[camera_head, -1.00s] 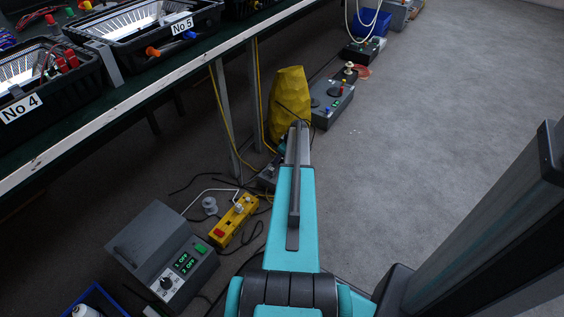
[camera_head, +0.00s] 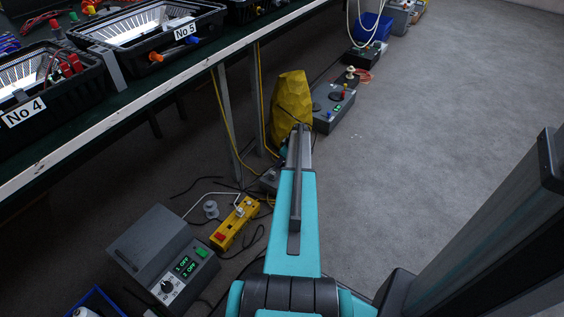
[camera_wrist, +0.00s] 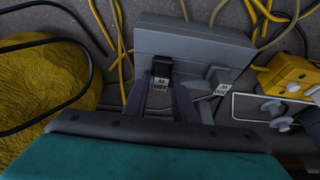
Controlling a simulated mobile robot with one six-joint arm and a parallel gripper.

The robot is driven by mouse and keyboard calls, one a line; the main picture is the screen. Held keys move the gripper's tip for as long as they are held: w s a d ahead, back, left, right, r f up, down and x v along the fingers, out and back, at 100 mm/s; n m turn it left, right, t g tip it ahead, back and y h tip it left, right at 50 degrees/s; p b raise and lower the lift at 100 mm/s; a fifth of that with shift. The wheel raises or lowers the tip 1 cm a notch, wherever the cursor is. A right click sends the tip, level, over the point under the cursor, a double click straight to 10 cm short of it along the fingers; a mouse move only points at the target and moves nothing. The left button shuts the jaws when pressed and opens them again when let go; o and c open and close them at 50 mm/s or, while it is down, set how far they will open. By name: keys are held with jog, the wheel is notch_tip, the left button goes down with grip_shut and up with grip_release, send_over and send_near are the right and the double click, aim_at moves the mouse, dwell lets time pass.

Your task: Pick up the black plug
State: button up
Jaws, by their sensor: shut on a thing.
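A small black plug (camera_wrist: 161,67) with a white "150 W" label is at the front face of a grey box (camera_wrist: 192,40) in the wrist view. My gripper (camera_wrist: 161,84) is shut on this plug, one finger on each side. The plug is against or very near the box; I cannot tell whether it is still seated. A second, grey plug (camera_wrist: 219,76) with a similar label is at the same box, to the right. In the head view my arm hides the gripper and the black plug; part of the grey box (camera_head: 269,179) shows left of the arm.
A yellow bag (camera_wrist: 45,95) lies left of the gripper, with a black cable across it. A yellow device (camera_wrist: 285,75) and a white rod are at the right. Yellow cables run behind the box. The workbench (camera_head: 150,85) is at left; open floor (camera_head: 420,130) is at right.

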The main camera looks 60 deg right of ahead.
jog(key=shift+r, duration=0.5)
notch_tip(320, 180, up, 2)
jog(key=shift+r+p, duration=0.1)
jog(key=shift+p, duration=0.7)
jog(key=s+a+r+p, duration=0.1)
jog(key=s+a+p, duration=0.2)
jog(key=s, duration=1.1)
jog(key=a, duration=0.3)
jog(key=shift+s+a+p, duration=0.15)
jog(key=shift+s+p, duration=0.2)
jog(key=shift+p, duration=0.05)
jog(key=shift+r, duration=0.15)
